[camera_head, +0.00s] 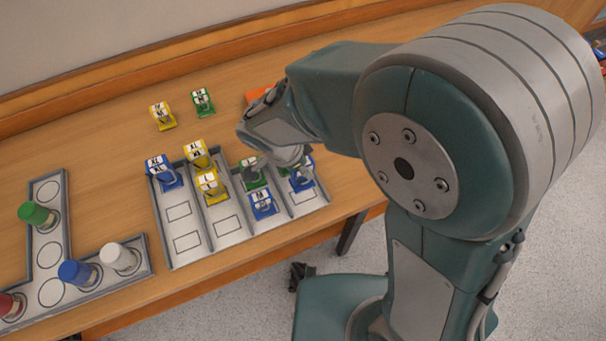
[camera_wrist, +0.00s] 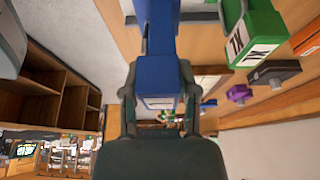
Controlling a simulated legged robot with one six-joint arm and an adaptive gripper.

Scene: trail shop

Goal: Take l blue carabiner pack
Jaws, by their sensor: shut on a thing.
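A blue carabiner pack (camera_wrist: 157,72) is between the two fingers of my gripper (camera_wrist: 158,88) in the wrist view. The fingers are shut on it, and its label is not readable there. In the head view my gripper (camera_head: 294,164) is over the right part of the grey divided tray (camera_head: 187,259), by a blue pack (camera_head: 301,183) that it partly hides. Another blue pack (camera_head: 262,205), marked M, stands in the tray nearer the front. A further blue pack (camera_head: 163,171) stands in the leftmost compartment.
Yellow packs (camera_head: 210,184) and green packs (camera_head: 250,172) share the tray. A yellow pack (camera_head: 162,116) and a green pack (camera_head: 202,102) stand behind it. An L-shaped holder (camera_head: 106,284) with several coloured cylinders lies left. The table between holder and tray is clear.

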